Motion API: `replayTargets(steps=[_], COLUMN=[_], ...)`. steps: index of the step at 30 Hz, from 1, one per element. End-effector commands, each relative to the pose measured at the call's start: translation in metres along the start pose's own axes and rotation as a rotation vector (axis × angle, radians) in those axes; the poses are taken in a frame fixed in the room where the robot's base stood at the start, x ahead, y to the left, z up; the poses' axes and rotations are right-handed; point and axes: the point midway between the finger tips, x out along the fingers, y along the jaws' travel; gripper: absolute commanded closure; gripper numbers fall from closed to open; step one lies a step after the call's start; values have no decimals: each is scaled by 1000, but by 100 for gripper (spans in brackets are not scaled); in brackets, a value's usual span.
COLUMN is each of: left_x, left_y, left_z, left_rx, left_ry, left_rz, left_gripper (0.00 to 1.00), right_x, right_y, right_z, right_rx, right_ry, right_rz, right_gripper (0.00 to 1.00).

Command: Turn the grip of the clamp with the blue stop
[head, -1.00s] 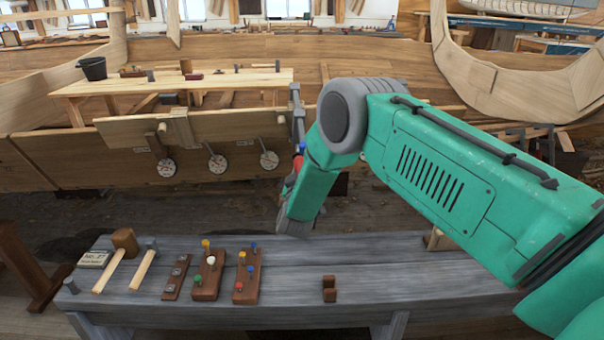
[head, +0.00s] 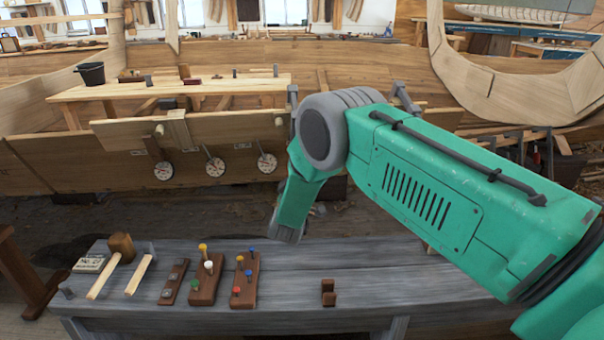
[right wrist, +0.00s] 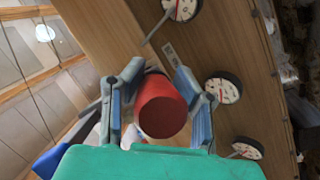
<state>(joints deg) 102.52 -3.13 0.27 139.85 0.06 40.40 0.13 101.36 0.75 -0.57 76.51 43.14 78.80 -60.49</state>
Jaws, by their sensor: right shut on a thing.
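In the right wrist view my right gripper (right wrist: 160,105) is shut on a red round grip (right wrist: 163,106), with one finger on each side and the end of the grip facing the camera. A blue part (right wrist: 48,162) shows at the lower left of that view; I cannot tell whether it is the stop. In the head view my right arm hides the gripper and the grip. The grey top of a clamp (head: 293,95) shows just above the elbow, at the plank's right end. Another grey clamp top (head: 404,97) shows right of the elbow. My left gripper is not in view.
Round dials (head: 215,168) hang below the hull plank (head: 230,130) left of my arm. A grey bench (head: 380,285) in front holds a mallet (head: 121,247), peg boards (head: 244,280) and a small brown block (head: 328,292). Its right part is mostly clear.

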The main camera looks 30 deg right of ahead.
Motion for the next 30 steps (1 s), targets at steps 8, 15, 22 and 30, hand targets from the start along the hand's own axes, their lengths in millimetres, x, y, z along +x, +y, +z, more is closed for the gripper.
replayTargets(steps=[8, 15, 22, 30], left_x=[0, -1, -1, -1], left_y=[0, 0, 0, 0], left_z=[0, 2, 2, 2], left_rx=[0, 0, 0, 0], left_ry=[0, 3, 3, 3], left_rz=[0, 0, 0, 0], left_gripper=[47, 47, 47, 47], right_x=[0, -4, -44, -98], right_y=[0, -1, -2, -3], right_z=[-2, 0, -1, -1], right_rx=[3, 1, 0, 0], right_ry=[4, 2, 3, 4], right_rz=[0, -2, -4, -4], right_gripper=[47, 47, 47, 47])
